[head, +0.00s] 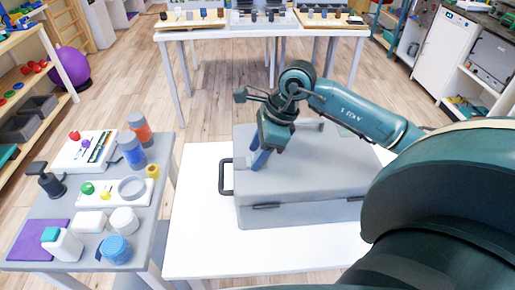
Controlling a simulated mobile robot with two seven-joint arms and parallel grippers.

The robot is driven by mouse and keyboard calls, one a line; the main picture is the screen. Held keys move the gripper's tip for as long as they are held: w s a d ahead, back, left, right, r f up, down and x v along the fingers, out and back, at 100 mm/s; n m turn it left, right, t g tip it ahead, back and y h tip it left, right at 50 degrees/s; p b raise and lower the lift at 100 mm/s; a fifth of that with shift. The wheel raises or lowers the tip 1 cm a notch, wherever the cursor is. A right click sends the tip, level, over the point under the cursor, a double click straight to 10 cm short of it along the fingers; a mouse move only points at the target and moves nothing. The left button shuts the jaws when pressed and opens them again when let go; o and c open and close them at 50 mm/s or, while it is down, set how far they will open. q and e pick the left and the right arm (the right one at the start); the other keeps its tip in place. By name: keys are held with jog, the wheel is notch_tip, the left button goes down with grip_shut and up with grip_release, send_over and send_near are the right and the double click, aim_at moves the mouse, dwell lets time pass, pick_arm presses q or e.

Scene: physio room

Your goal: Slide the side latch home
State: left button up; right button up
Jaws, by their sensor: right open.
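A closed grey case (315,172) lies on a white table (195,235). A black handle (222,177) sticks out from its left side. A dark latch (266,206) sits along the near edge of the lid, and a second dark latch (356,198) shows further right, partly hidden by my arm. I cannot tell whether either latch is slid home. My right gripper (259,160) is open and points down over the left part of the lid, near the handle side. I cannot tell whether its blue fingertips touch the lid. My left gripper is out of view.
A grey side table (120,190) to the left carries bottles, jars, a pump dispenser (46,180) and small trays. A long white table (262,33) with trays stands at the back. A purple ball (72,66) lies by the left shelves. The floor between is clear.

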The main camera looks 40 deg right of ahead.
grip_shut()
dwell(0.6)
